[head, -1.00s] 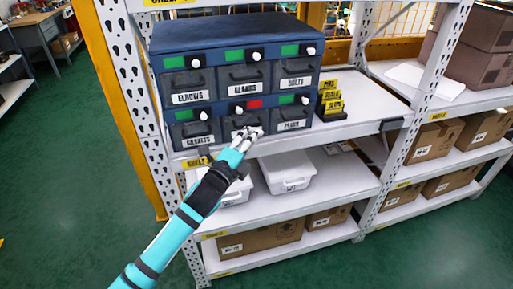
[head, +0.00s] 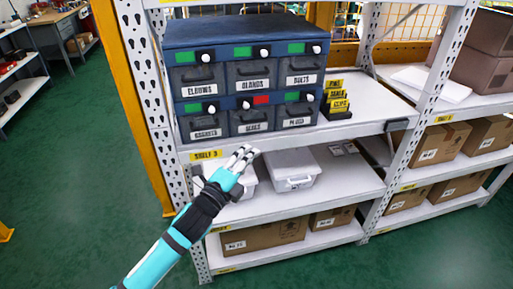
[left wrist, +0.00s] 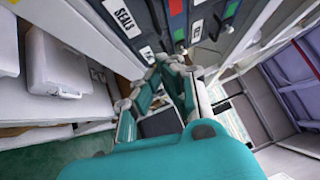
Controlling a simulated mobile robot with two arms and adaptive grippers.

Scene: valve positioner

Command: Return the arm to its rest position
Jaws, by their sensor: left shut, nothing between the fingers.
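My left gripper (head: 243,155) is shut and empty. In the head view it is in front of the shelf edge, below the blue drawer cabinet (head: 240,33) and clear of its drawers. In the left wrist view its fingers (left wrist: 172,68) come together in front of the camera, with the cabinet's label reading SEALS (left wrist: 124,17) beyond them. The cabinet has two rows of drawers with labels, knobs and coloured tags. The lower middle drawer (head: 251,118) has a red tag; the others visible have green ones. My right gripper is out of both views.
White lidded bins (head: 292,170) stand on the shelf below, close behind my left gripper. An orange post (head: 133,110) and perforated rack upright (head: 151,100) are at the left. Green floor (head: 70,160) lies open at the left.

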